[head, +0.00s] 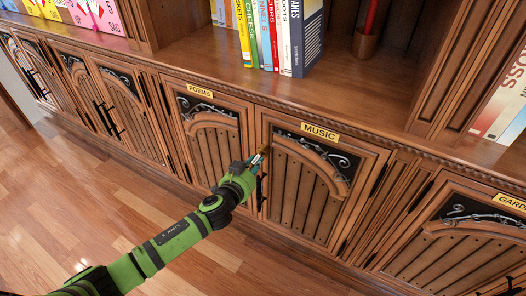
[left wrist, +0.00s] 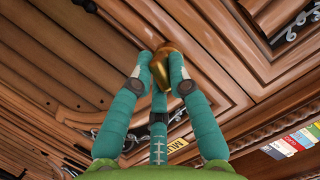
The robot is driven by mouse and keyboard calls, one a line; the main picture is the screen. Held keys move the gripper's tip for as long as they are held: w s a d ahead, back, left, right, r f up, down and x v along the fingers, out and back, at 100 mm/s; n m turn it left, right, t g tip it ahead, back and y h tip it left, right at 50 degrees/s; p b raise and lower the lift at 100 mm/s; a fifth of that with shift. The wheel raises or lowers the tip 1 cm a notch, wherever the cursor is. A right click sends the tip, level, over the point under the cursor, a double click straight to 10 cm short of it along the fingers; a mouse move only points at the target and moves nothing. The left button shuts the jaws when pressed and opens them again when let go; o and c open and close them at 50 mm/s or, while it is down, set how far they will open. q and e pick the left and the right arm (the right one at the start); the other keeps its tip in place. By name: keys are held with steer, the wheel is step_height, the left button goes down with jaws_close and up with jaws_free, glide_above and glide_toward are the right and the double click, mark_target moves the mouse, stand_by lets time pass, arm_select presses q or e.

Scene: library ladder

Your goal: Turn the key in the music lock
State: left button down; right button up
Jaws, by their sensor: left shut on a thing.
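The music cabinet door (head: 305,195) carries a yellow MUSIC label (head: 320,131), and it is closed. My left gripper (head: 258,158) is at the upper left edge of this door. In the left wrist view its teal fingers (left wrist: 160,70) are shut on a brass-coloured key (left wrist: 163,62). The key's rounded head shows between the fingertips, close against the wood. A small bit of brass also shows at the fingertips in the head view (head: 265,149). The lock itself is hidden behind the key and fingers, so how far in the key sits cannot be told. My right gripper is not in view.
The poems door (head: 210,140) is closed just to the left, and the garden door (head: 465,250) is to the right. A dark handle (head: 261,188) hangs just below my gripper. Books (head: 275,35) and a red candle (head: 370,20) stand on the shelf above. The wooden floor (head: 90,200) is clear.

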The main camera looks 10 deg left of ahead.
arm_select(q)
steer(key=shift+w+a+m+y, duration=0.15)
steer(key=shift+a+m+y, duration=0.25)
steer(key=shift+m, duration=0.1)
steer(key=shift+f+m+t+y+b, duration=0.1)
steer(key=shift+m+t+y+b, duration=0.25)
steer(key=shift+m, duration=0.85)
